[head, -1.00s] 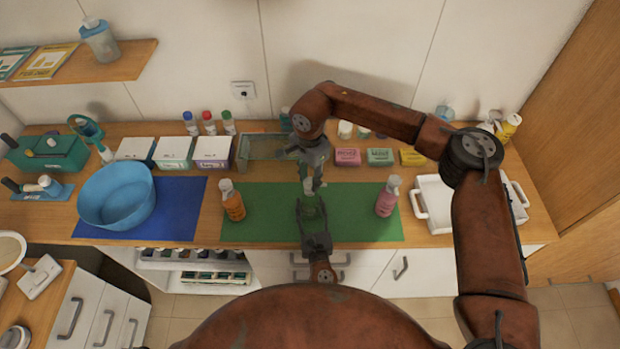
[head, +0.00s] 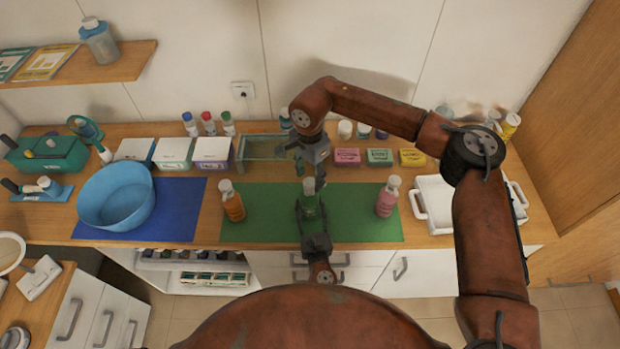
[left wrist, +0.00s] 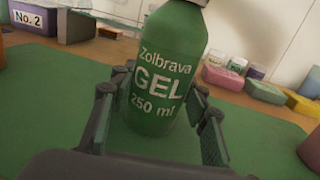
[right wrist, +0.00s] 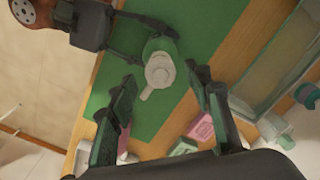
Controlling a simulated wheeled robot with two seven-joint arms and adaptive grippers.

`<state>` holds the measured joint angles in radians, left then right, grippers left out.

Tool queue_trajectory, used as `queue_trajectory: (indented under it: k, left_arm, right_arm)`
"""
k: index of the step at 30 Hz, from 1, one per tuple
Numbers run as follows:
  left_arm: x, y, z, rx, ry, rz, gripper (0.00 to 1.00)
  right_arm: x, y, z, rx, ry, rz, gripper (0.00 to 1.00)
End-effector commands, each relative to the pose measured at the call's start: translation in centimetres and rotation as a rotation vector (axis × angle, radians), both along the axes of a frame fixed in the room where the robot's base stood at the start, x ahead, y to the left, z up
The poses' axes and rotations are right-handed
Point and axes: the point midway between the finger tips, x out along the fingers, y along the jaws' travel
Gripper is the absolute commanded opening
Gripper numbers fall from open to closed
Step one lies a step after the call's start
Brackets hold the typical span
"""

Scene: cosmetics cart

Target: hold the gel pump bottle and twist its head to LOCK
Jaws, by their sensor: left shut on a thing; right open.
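The green gel pump bottle (head: 310,206) stands upright on the green mat (head: 265,208), its label facing the left wrist camera (left wrist: 160,78). My left gripper (head: 312,215) is shut around the bottle's body, with a finger on each side in the left wrist view (left wrist: 155,115). The bottle's pale pump head (right wrist: 160,70) shows from above in the right wrist view, its spout pointing down and left in that picture. My right gripper (right wrist: 160,105) is open and empty above and beyond the bottle, apart from the head.
An orange bottle (head: 233,205) stands on the mat's left and a pink bottle (head: 387,199) on its right. A blue basin (head: 117,200) is further left, a white tray (head: 438,205) right. Soap boxes (head: 380,157) line the back.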

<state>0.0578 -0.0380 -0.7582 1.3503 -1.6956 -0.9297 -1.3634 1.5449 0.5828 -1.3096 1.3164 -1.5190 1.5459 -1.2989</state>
Motion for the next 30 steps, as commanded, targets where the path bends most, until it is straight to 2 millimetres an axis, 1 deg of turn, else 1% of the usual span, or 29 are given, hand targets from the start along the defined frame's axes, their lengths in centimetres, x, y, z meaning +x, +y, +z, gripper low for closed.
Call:
queue_trajectory:
  k: [1,9,12,15,18,21,30]
  left_arm:
    - [0.0,-0.1,-0.1,0.001,0.002,-0.002,0.1]
    - [0.0,-0.1,-0.1,0.001,0.003,-0.003,0.1]
    - [0.0,-0.1,-0.1,0.001,0.003,-0.003,0.1]
    - [0.0,-0.1,-0.1,0.001,0.003,-0.003,0.1]
    - [0.0,-0.1,-0.1,0.001,0.003,-0.002,0.1]
    - [0.0,-0.1,-0.1,0.001,0.003,-0.002,0.1]
    - [0.0,-0.1,-0.1,0.001,0.003,-0.002,0.1]
  right_arm:
    - [0.1,0.0,1.0,0.001,-0.004,0.0,0.46]
    - [0.1,0.0,6.6,0.001,-0.004,-0.002,0.46]
    - [0.1,0.0,8.3,0.0,-0.004,-0.002,0.46]
    - [0.1,0.0,9.5,-0.001,-0.003,-0.001,0.46]
    - [0.1,0.0,10.3,-0.001,-0.002,-0.001,0.46]
    - [0.0,0.0,10.6,0.0,-0.001,-0.001,0.46]
    - [0.0,0.0,10.5,0.002,-0.001,-0.005,0.46]
